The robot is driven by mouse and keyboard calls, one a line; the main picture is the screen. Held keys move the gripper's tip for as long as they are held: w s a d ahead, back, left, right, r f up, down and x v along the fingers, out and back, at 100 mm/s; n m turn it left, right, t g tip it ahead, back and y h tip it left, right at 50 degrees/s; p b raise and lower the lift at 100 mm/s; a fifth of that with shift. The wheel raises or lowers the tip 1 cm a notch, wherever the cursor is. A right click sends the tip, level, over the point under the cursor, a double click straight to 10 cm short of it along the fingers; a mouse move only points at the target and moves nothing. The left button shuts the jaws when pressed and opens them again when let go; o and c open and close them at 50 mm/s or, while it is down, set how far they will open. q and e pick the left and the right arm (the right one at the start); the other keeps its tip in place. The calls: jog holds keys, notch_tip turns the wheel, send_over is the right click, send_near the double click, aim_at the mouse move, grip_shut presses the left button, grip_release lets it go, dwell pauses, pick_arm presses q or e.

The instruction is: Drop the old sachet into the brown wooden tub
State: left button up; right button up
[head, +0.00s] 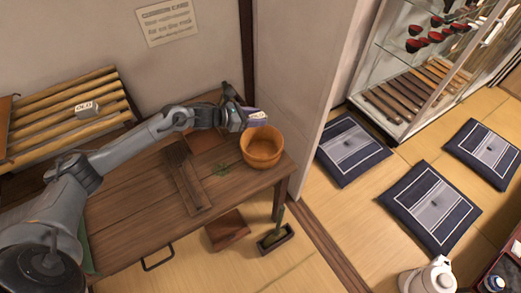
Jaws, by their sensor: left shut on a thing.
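My left gripper (243,117) is shut on a small white and purple sachet (258,118). It holds the sachet above the back rim of the brown wooden tub (262,158). The tub is round and open, and stands upright on the right end of the wooden table. The sachet looks apart from the tub, though the gap between them is hard to judge. I cannot read any marking on the sachet. My right gripper is not in view.
A white block marked "OLD" (87,109) sits on the slatted rack (60,128) at left. A wall post (296,75) rises close behind the tub.

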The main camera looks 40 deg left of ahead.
pick_arm(q)
jog(key=shift+f+b, duration=1.25)
jog(key=shift+f, duration=1.65)
jog(key=o, duration=1.1)
jog(key=shift+p+v, duration=0.95)
jog(key=shift+v, duration=4.45)
jog(key=shift+r, duration=0.1)
